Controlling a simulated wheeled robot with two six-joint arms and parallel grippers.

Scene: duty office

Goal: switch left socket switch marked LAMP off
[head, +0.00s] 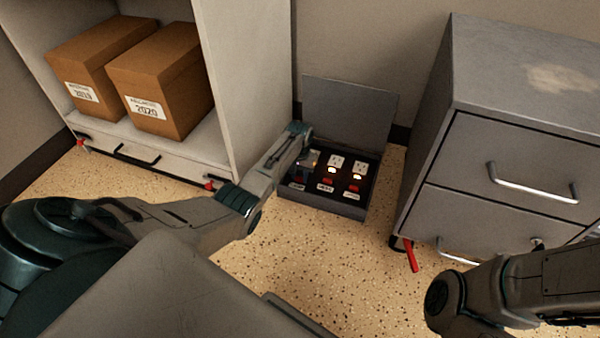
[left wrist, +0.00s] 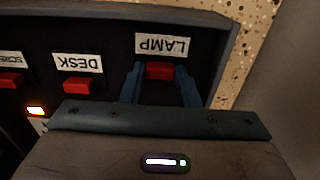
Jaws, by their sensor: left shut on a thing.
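The socket box (head: 322,204) lies open on the floor, its grey lid (head: 350,112) raised at the back. In the left wrist view the red LAMP switch (left wrist: 160,70) sits beside its white LAMP label (left wrist: 162,45), upside down in the picture. My left gripper (left wrist: 160,85) has one finger on each side of this switch and is shut on it. In the head view my left gripper (head: 306,160) reaches into the box's left part and hides the LAMP switch. The LAMP socket is mostly hidden too. My right gripper is not in view; only my right arm shows.
The red DESK switch (left wrist: 77,86) is beside the LAMP switch, with another red switch (left wrist: 11,80) farther left. Two lit sockets (head: 336,161) (head: 359,167) show. A shelf unit (head: 245,80) stands left, a grey drawer cabinet (head: 500,120) right. Speckled floor (head: 300,245) is clear in front.

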